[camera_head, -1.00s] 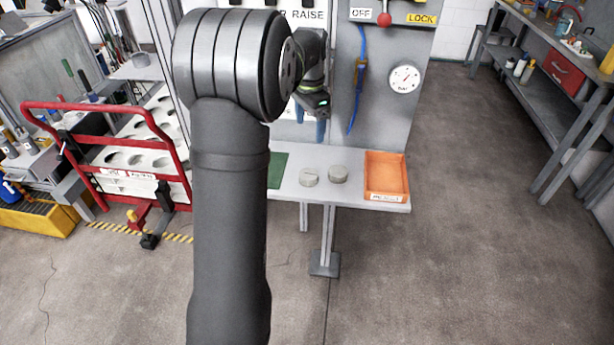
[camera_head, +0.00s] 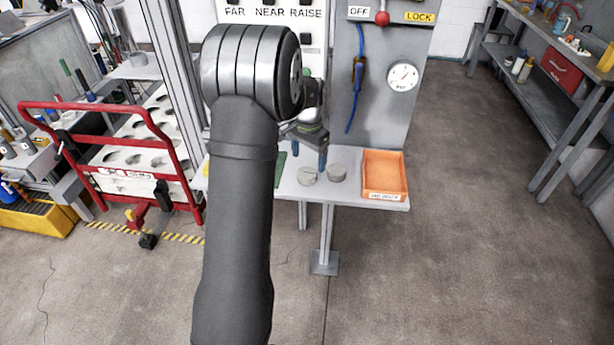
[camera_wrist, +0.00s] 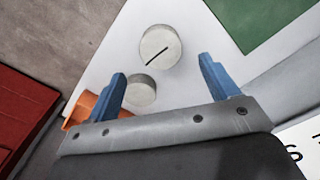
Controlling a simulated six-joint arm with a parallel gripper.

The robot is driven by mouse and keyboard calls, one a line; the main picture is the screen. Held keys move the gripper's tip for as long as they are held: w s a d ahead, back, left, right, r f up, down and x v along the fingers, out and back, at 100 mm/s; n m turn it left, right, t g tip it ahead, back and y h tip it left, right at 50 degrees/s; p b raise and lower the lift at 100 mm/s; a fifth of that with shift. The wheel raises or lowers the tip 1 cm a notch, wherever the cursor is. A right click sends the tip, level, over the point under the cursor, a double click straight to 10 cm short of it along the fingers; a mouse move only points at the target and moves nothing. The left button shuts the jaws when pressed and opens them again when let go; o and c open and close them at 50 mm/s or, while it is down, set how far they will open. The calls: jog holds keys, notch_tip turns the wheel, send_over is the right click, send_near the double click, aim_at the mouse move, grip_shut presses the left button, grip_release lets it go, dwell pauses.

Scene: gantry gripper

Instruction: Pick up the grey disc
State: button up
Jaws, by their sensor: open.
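Two pale grey discs lie side by side on a light grey shelf (camera_head: 290,188). The left disc (camera_head: 308,175) shows a dark line across its top in the wrist view (camera_wrist: 160,46). The right disc (camera_head: 337,172) is plain and also shows in the wrist view (camera_wrist: 141,90). My gripper (camera_head: 309,158) is open and empty, with blue fingers, just above and behind the discs in the head view. In the wrist view, the plain disc shows between the fingers, nearer the left one, and the lined disc lies beyond the fingertips. I see no contact with either.
An orange tray (camera_head: 385,196) stands at the shelf's right end, close to the plain disc. A green mat (camera_head: 279,170) lies on the left, partly hidden by my arm. A grey panel with a gauge (camera_head: 402,77) and blue cable rises behind the shelf.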

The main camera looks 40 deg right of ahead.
aim_at(307, 173)
jog(key=shift+a+f, duration=0.15)
jog(key=shift+f, duration=2.65)
jog(key=shift+c, duration=0.4)
jog(key=c, duration=1.1)
